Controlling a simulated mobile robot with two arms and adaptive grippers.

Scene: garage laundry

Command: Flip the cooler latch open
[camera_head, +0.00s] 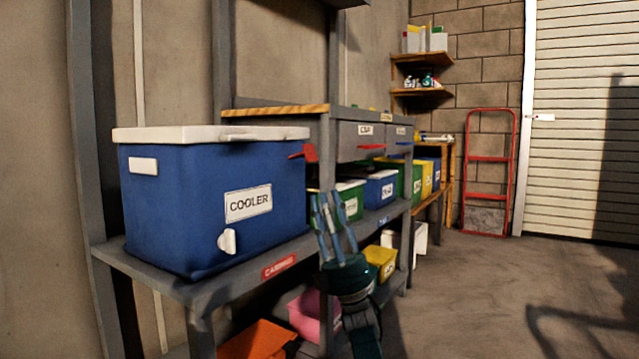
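The blue cooler (165,215) with a white lid (200,133) and a "COOLER" label stands upright on the grey shelf at the left. The lid looks closed. A small red piece (306,152) is at the cooler's right end near the lid; I cannot tell for sure if it is the latch. A white spigot-like fitting (227,241) is low on the front. My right gripper (329,200) points upward in front of the shelf, right of the cooler and apart from it. Its fingers are spread, with nothing between them. My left gripper is not in view.
The grey shelf (150,277) has a post beside my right gripper. Green and blue bins (380,190) stand farther along it. Orange (258,340), pink and yellow bins sit below. The floor (490,290) at the right is clear.

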